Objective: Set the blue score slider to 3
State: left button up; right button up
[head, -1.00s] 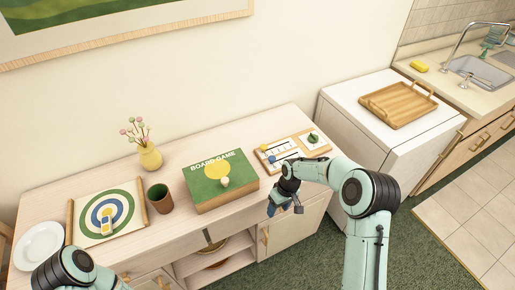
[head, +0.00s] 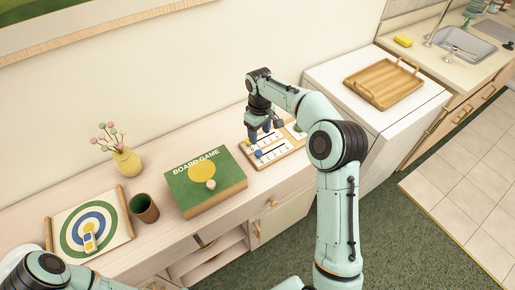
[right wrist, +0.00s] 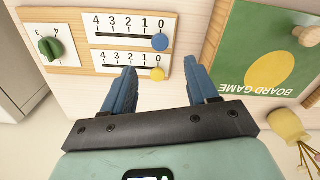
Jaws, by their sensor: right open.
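The score board (head: 285,151) lies on the cabinet top, below my right gripper (head: 265,136). In the right wrist view, the board (right wrist: 80,72) has two slots, each with numbers running 4 to 0. The blue slider (right wrist: 160,42) is at 0 on one slot; the yellow slider (right wrist: 157,74) is at 0 on the other. The blue slider also shows in the head view (head: 258,154). The right gripper is open and empty, its fingertips apart in the wrist view (right wrist: 163,72), nearer the yellow slider's row. The left gripper is out of frame.
A green board game box (head: 207,183) with a round knob lies left of the score board. A green dial knob (right wrist: 50,48) sits on the board's other end. A brown cup (head: 145,208), vase (head: 127,162) and target mat (head: 70,238) stand farther left. A wooden tray (head: 382,82) is at right.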

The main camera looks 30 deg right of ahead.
aim_at(260, 153)
notch_tip(260, 153, down, 10)
jog(key=shift+w+f+b, duration=0.1)
jog(key=shift+f+b, duration=0.05)
jog(key=shift+b, duration=0.2)
grip_shut()
jog(key=shift+d, duration=0.1)
